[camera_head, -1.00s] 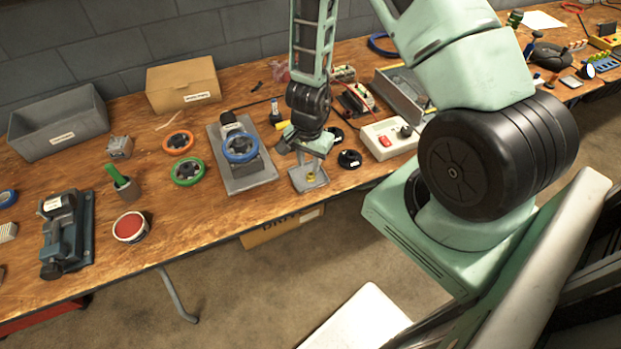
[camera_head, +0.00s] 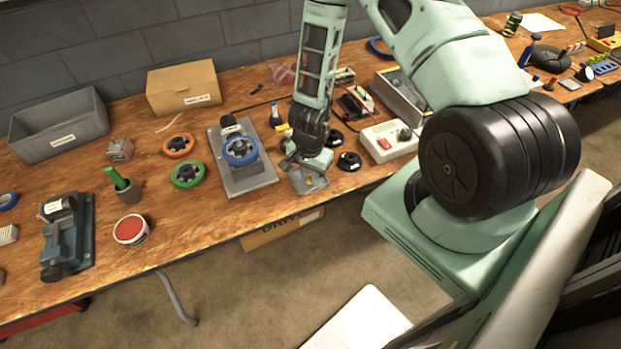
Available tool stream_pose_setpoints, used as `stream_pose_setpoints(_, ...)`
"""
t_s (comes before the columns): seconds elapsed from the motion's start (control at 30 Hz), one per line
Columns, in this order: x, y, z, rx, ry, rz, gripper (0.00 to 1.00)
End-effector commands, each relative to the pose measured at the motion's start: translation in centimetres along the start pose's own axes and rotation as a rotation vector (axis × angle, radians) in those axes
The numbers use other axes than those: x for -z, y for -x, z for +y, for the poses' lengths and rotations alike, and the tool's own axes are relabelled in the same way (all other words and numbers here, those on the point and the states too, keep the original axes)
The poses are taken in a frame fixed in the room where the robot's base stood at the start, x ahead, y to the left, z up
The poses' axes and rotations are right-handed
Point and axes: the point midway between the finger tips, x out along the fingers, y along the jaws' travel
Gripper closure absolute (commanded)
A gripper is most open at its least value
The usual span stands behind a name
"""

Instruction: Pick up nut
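My gripper (camera_head: 305,168) is low over a small grey plate (camera_head: 314,184) at the table's front edge, with its body tilted and seen from behind. The nut, a small yellowish piece on this plate a second ago, is now mostly or fully hidden by my gripper. I cannot tell whether the fingers touch it or are around it. The finger opening is too small and covered to read.
A grey fixture with a blue ring (camera_head: 240,151) stands close left of my gripper. A black round part (camera_head: 349,161) and a white box with a red switch (camera_head: 388,141) are close right. Green (camera_head: 188,174) and orange (camera_head: 178,146) rings lie farther left.

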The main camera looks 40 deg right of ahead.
Motion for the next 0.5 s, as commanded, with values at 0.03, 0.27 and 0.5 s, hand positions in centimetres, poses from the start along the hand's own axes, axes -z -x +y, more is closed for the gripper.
stream_pose_setpoints(0.03,0.0,0.0,0.0,0.0,0.0,0.0,1.0)
stream_pose_setpoints(0.27,0.0,0.1,0.0,0.0,0.0,0.0,1.0)
stream_pose_setpoints(0.5,0.1,1.6,-0.1,0.001,0.003,0.002,1.0)
